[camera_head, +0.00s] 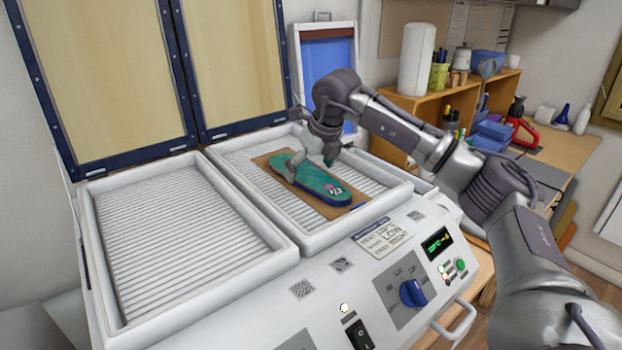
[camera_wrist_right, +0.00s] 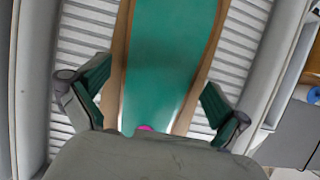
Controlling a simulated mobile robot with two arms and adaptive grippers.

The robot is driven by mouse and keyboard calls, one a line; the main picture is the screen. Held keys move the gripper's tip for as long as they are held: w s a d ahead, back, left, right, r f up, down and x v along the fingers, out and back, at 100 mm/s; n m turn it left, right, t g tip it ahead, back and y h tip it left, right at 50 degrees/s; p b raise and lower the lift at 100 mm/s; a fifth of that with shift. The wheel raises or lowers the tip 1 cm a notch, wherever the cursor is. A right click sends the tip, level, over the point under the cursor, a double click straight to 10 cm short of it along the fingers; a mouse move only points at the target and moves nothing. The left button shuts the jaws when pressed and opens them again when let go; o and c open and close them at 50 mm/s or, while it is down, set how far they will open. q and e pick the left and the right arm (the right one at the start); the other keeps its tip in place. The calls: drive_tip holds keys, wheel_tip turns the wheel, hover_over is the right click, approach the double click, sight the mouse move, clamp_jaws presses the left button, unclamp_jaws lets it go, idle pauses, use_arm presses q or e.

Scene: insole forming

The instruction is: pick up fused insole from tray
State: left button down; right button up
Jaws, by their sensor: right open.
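The fused insole (camera_head: 318,182) is teal with a small pink and white print near its front end. It lies on a brown board (camera_head: 335,208) in the right-hand ribbed tray (camera_head: 385,190) of the machine. My right gripper (camera_head: 308,168) is over the middle of the insole, fingers pointing down. In the right wrist view the teal insole (camera_wrist_right: 168,60) runs between my two spread fingers, one on each side of it. The gripper is open and holds nothing; whether a fingertip touches the board is unclear. My left gripper is not in view.
The left-hand ribbed tray (camera_head: 290,248) is empty. Two raised lids (camera_head: 110,75) stand behind the trays. The control panel with a blue knob (camera_head: 412,292) is in front. A wooden shelf (camera_head: 450,100) with bottles and tools stands at the back right.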

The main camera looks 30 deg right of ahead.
drive_tip(key=shift+f, duration=0.25)
drive_tip(key=shift+c, duration=0.2)
drive_tip(key=c, duration=0.8)
drive_tip(key=shift+r, duration=0.1)
